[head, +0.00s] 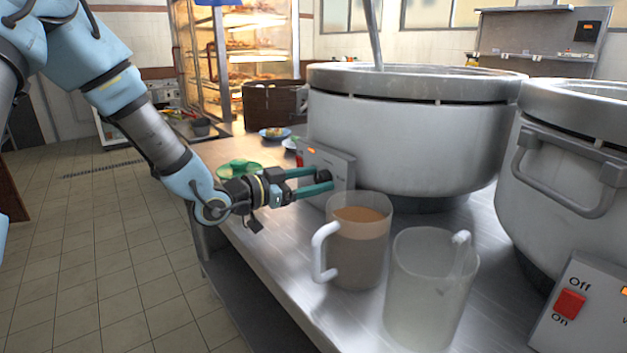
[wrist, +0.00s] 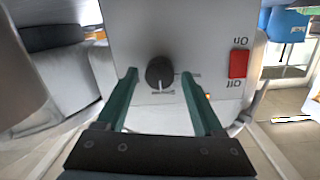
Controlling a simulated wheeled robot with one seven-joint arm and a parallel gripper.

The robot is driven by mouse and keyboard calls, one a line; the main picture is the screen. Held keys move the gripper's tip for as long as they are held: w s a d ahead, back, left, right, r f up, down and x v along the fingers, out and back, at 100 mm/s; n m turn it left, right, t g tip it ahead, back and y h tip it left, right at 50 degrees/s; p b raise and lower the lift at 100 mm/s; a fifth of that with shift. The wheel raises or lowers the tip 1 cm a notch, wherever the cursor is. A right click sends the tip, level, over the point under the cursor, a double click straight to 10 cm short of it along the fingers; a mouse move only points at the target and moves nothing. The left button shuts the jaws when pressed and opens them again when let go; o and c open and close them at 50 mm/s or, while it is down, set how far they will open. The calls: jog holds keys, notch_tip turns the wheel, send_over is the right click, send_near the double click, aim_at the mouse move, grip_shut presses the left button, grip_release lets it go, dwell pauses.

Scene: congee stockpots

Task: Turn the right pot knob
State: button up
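A dark round knob (wrist: 160,72) sits on a pale control box (wrist: 205,35) in the wrist view, which shows the box's lettering upside down. My gripper (head: 328,181) is open in front of the control box (head: 338,163) of the left-hand pot (head: 400,140) in the head view. In the wrist view its green fingers stand on either side of the knob, with gaps showing. Whether the fingertips touch the panel is unclear. The right-hand pot (head: 560,190) has its own control box (head: 605,290) with a red switch (head: 569,304); its knob is out of frame.
A mug of brown liquid (head: 352,262) and a clear pitcher (head: 425,300) stand on the metal counter (head: 285,285) close to my gripper. Small bowls (head: 274,133) and a dark pot (head: 270,105) are behind. The tiled floor on the left is clear.

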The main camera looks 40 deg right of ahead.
jog(key=shift+o, duration=0.3)
jog(key=a, duration=1)
jog(key=shift+w+a+r+b, duration=0.4)
jog(key=shift+w+r+b, duration=0.05)
jog(key=w+a+f+n+t+y+p, duration=0.1)
jog(key=w+a+n+t+y+p, duration=0.3)
jog(key=w+a, duration=0.4)
jog(key=w+a+f+n+t+y+p, duration=0.1)
jog(key=w+a+n+t+y, duration=0.4)
jog(key=a, duration=0.5)
jog(key=a+r+n+g+y+p, duration=0.1)
jog(key=a+n+g+y+p, duration=0.15)
jog(key=a+n+y, duration=0.65)
jog(key=s+a+r+n+g+h+p, duration=0.1)
jog(key=s+a+r+n+g+p, duration=0.1)
jog(key=s+a, duration=0.7)
jog(key=shift+s+a+r+g+p, duration=0.35)
jog(key=shift+a+r+g, duration=0.4)
jog(key=shift+a, duration=0.35)
